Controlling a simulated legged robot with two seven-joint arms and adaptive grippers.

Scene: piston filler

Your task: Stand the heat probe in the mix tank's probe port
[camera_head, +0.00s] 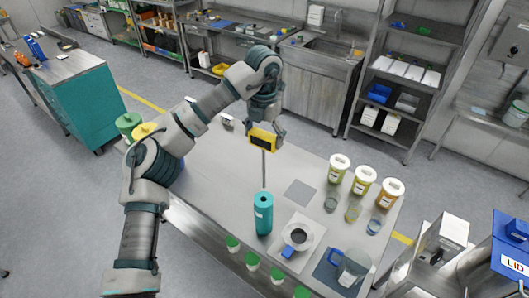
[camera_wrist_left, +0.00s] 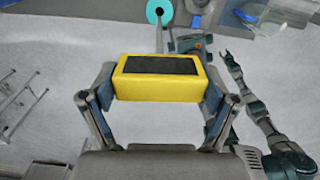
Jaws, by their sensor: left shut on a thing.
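The heat probe (camera_head: 262,140) has a yellow body with a dark face and a thin metal rod pointing down. My left gripper (camera_head: 264,132) is shut on its yellow body, which also shows between the fingers in the left wrist view (camera_wrist_left: 160,78). The probe hangs above the table. A teal upright cylinder (camera_head: 263,214) stands below; its round top with a dark hole shows in the left wrist view (camera_wrist_left: 160,12). The rod's lower end appears close to that top; I cannot tell whether it touches. An arm at the right of the wrist view looks like my right; its gripper (camera_wrist_left: 232,62) is small.
A steel round dish with a blue part (camera_head: 297,238) stands right of the cylinder. A clear jug with a blue handle (camera_head: 351,268) is at the front right. Several lidded jars (camera_head: 363,180) and glasses stand at the right. The table's middle left (camera_head: 215,165) is clear.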

